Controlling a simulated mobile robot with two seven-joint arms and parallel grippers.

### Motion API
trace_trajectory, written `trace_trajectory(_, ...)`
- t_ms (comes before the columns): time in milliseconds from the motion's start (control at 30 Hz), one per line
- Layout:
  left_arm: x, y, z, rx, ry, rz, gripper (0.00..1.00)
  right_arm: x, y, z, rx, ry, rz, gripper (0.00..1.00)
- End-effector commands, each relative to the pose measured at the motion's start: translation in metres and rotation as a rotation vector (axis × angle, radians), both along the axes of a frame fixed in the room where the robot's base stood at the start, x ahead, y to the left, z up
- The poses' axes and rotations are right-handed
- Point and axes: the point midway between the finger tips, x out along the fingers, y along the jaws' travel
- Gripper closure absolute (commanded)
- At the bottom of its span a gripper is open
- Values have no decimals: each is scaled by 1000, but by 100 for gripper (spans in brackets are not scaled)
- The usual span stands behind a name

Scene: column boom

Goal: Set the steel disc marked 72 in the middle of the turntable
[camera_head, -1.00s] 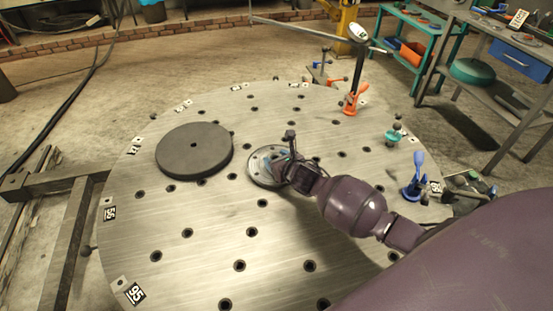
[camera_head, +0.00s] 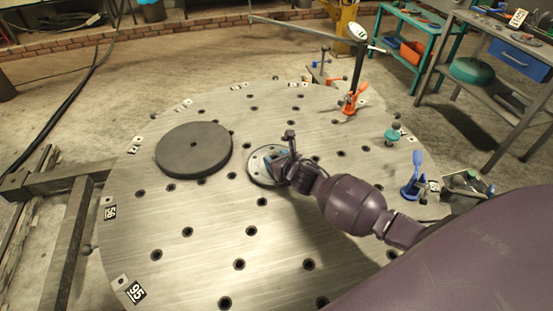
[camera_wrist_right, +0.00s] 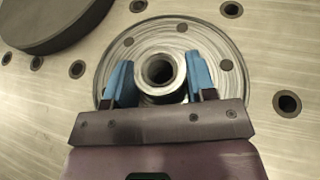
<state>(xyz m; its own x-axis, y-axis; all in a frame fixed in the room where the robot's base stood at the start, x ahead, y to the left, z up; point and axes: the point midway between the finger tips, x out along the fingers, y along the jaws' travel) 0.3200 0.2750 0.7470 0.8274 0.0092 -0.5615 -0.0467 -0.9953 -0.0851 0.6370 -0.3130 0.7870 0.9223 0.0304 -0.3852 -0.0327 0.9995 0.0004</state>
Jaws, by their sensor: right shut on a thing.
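A steel flanged disc with a raised ring-shaped hub and a hole through it (camera_wrist_right: 185,48) lies flat on the turntable, around its middle. It also shows in the head view (camera_head: 256,165); I cannot read a 72 on it. The turntable (camera_head: 185,265) is a large round steel plate with rows of holes. My right gripper (camera_head: 281,163) reaches in from the right. In the wrist view its two blue-padded fingers (camera_wrist_right: 160,82) are shut on the disc's hub, one on each side. My left gripper is not in view.
A thick dark grey disc (camera_head: 193,150) lies on the plate just left of the steel disc. An orange clamp (camera_head: 352,100), a green knob (camera_head: 392,136) and a blue clamp (camera_head: 414,180) stand along the right rim. The near part of the plate is clear.

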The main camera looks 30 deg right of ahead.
Motion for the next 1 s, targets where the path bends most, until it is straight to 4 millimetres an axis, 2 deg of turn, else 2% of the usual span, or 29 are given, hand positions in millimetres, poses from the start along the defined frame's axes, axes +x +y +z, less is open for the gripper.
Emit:
trace_trajectory(133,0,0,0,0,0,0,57,2,0,4,0,-8,2,94)
trace_trajectory(867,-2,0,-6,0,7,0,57,2,0,-6,1,-8,2,94)
trace_trajectory(900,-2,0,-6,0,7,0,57,2,0,-6,1,-8,2,48)
trace_trajectory(1000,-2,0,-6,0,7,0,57,2,0,-6,1,-7,1,32)
